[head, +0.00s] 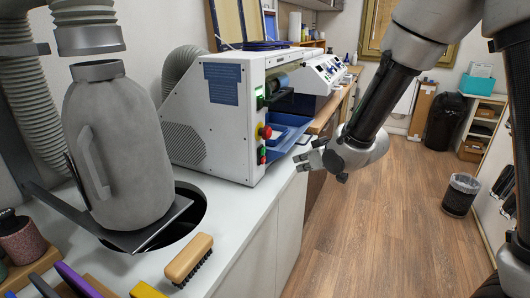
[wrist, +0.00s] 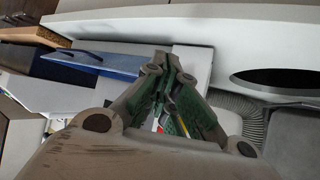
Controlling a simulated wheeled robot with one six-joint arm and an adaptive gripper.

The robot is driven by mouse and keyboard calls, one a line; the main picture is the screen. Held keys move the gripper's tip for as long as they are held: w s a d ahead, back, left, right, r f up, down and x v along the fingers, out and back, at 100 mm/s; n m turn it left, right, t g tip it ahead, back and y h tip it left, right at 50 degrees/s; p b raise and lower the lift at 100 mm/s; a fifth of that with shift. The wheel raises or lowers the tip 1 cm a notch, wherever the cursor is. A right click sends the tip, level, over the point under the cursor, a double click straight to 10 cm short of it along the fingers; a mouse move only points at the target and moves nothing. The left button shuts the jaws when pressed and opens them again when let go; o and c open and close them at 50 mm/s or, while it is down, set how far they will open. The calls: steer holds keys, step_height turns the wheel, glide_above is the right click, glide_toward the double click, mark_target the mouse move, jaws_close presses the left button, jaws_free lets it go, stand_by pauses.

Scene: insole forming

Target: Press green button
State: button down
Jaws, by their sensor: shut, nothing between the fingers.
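The white machine (head: 213,118) stands on the counter in the head view. Its narrow front panel carries a red knob on a yellow base (head: 264,132), with a small green button (head: 263,151) below it and a small red one under that. My gripper (head: 301,161) is to the right of this panel, pointing left toward it, with a gap between. Its fingers are shut and empty. In the wrist view the fingers (wrist: 166,64) come together in front of the machine, and I cannot make out the green button there.
A blue tray (head: 284,131) juts from the machine beside the buttons; it also shows in the wrist view (wrist: 92,62). A grey jug-shaped vessel (head: 119,150) stands by a round hole in the counter (head: 238,205). A brush (head: 189,259) lies in front. Floor at right is mostly clear.

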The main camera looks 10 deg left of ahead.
mark_target(263, 151)
steer(key=w+a, duration=0.2)
steer(key=a, duration=0.5)
steer(key=shift+w+a, duration=0.3)
steer(key=shift+w, duration=0.05)
stand_by(1.1)
steer(key=shift+w+a, duration=0.15)
steer(key=shift+a, duration=0.25)
